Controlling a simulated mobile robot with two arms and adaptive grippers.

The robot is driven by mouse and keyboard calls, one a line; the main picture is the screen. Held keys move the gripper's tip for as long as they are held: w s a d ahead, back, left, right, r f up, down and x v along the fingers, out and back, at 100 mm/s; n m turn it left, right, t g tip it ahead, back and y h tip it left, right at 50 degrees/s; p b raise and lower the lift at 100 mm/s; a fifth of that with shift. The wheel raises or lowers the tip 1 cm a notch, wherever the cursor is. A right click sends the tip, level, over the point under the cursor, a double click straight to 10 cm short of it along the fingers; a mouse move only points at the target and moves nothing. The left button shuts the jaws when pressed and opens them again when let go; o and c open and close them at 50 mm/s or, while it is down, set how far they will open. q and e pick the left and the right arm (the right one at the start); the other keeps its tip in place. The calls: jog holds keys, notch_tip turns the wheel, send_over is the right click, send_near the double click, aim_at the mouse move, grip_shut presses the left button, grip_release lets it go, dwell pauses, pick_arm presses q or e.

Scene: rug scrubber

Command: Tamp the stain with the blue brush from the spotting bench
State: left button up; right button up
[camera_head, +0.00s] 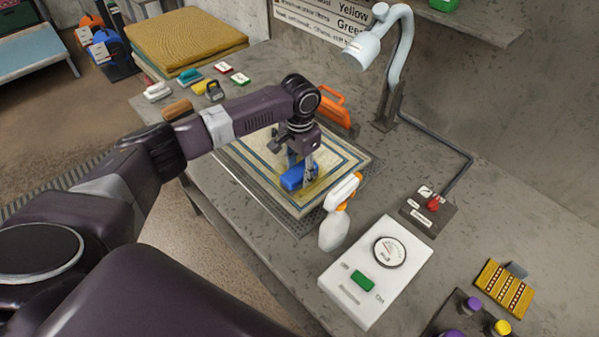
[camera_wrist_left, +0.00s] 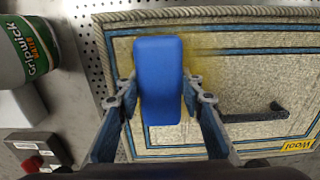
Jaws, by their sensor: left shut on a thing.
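The blue brush (camera_head: 297,177) is held between the fingers of my left gripper (camera_head: 300,168), low over the rug sample (camera_head: 333,150). In the left wrist view the brush (camera_wrist_left: 158,75) fills the space between the fingertips of the left gripper (camera_wrist_left: 160,97). The rug (camera_wrist_left: 255,70) is cream with blue border stripes and a "Wool" tag. A yellowish stain (camera_wrist_left: 205,55) shows beside and partly behind the brush; in the head view the stain (camera_head: 318,187) is beside it too. I cannot tell whether the brush touches the rug. My right gripper is not in view.
A white spray bottle (camera_head: 335,228) stands close to the rug's near right corner. A white device with a dial (camera_head: 375,272), a lamp (camera_head: 395,60) and a red-knob switch box (camera_head: 428,212) are to the right. An orange-handled tool (camera_head: 333,106) is behind the rug.

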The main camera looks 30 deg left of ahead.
pick_arm(q)
jog(key=shift+f, duration=0.65)
jog(key=shift+s+f, duration=0.1)
dwell(1.2)
jog(key=shift+s+f, duration=0.1)
dwell(1.0)
jog(key=shift+r+p, duration=0.4)
jog(key=shift+p, duration=0.5)
jog(key=shift+r+p, duration=0.25)
jog(key=shift+p, duration=0.1)
jog(key=shift+w+f+b, duration=0.2)
jog(key=shift+f+b, duration=0.1)
jog(key=shift+f, duration=0.2)
